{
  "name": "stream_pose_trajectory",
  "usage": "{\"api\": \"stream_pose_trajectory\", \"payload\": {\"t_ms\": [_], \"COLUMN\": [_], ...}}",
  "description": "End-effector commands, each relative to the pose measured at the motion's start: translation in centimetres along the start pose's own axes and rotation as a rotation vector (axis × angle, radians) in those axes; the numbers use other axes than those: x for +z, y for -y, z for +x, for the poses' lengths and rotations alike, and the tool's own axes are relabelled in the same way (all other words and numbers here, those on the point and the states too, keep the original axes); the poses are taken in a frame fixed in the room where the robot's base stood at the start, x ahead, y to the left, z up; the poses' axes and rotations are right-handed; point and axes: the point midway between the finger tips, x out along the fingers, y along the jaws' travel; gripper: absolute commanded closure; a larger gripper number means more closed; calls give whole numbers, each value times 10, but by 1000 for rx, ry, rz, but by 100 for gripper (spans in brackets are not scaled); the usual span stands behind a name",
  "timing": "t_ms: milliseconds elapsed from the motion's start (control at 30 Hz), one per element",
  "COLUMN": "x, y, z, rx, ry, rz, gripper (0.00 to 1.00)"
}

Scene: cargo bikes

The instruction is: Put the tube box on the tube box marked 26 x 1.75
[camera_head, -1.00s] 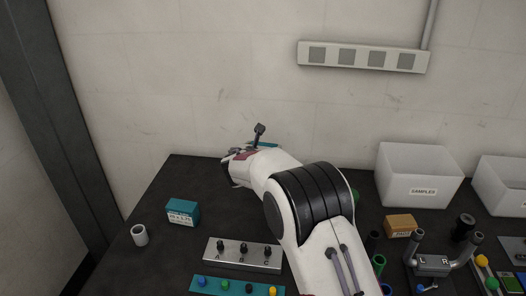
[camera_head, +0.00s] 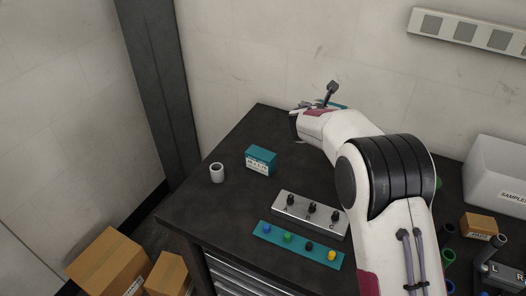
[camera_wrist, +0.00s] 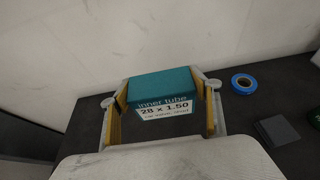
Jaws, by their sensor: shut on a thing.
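My gripper (camera_wrist: 161,97) is shut on a teal tube box (camera_wrist: 161,84), with a yellow-lined finger at each side. The held box has a white label reading inner tube 28 x 1.50. In the head view my gripper (camera_head: 325,100) is at the far part of the bench, mostly hidden by my wrist, and only a sliver of teal shows there. Another teal tube box (camera_head: 261,160) with a white label stands on the bench to the left of my gripper, apart from it; its label is too small to read surely.
A whitish cup (camera_head: 217,173) stands left of the standing box. A grey knob panel (camera_head: 310,215) and a teal strip with coloured knobs (camera_head: 300,246) lie nearer. Blue tape (camera_wrist: 244,83) and a dark grey block (camera_wrist: 278,132) lie right of my gripper. Cardboard boxes (camera_head: 110,262) are below left.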

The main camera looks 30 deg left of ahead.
Motion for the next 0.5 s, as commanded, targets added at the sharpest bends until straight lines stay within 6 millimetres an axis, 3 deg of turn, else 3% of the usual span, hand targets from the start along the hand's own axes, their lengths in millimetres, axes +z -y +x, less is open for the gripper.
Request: {"api": "stream_pose_trajectory", "payload": {"t_ms": [200, 500], "x": [3, 0], "y": [-62, -129], "z": [-46, -122], "rx": [66, 114], "ry": [2, 2], "rz": [-25, -45], "gripper": [63, 63]}}
